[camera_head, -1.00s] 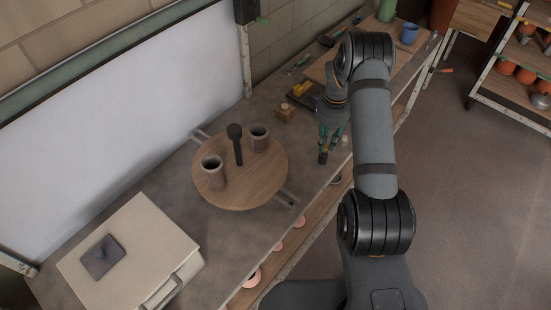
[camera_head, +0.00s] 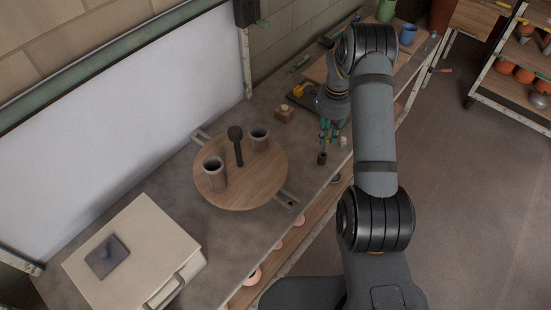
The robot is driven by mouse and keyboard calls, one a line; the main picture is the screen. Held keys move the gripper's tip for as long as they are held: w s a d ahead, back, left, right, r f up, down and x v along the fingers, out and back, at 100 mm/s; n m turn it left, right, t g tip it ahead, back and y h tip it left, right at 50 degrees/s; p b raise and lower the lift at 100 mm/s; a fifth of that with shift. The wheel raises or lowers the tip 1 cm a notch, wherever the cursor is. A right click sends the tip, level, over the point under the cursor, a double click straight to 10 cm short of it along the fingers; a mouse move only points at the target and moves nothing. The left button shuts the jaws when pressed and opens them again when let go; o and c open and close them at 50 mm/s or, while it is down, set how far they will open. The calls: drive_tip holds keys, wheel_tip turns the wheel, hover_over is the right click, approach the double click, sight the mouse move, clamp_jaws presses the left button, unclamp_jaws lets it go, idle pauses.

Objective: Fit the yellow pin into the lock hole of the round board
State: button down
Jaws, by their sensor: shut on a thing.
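The round wooden board (camera_head: 250,183) lies on the workbench, left of my gripper. Two grey-brown cups (camera_head: 215,175) and a dark upright post (camera_head: 237,147) stand on it. Slotted metal bars (camera_head: 287,200) stick out from under it at the lower right and upper left. I cannot clearly make out the lock hole. My gripper (camera_head: 324,138) points down near the bench's front edge, right of the board and apart from it. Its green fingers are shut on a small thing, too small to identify. A dark stubby piece (camera_head: 322,158) shows just below the fingertips. I cannot clearly identify the yellow pin.
A small wooden block (camera_head: 284,114) and a dark tray with a yellow item (camera_head: 300,89) are behind the gripper. A small pale piece (camera_head: 343,141) stands right of it. A light case (camera_head: 135,250) with a dark plate lies lower left. Bare bench lies between board and gripper.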

drive_tip(key=shift+r, duration=0.45)
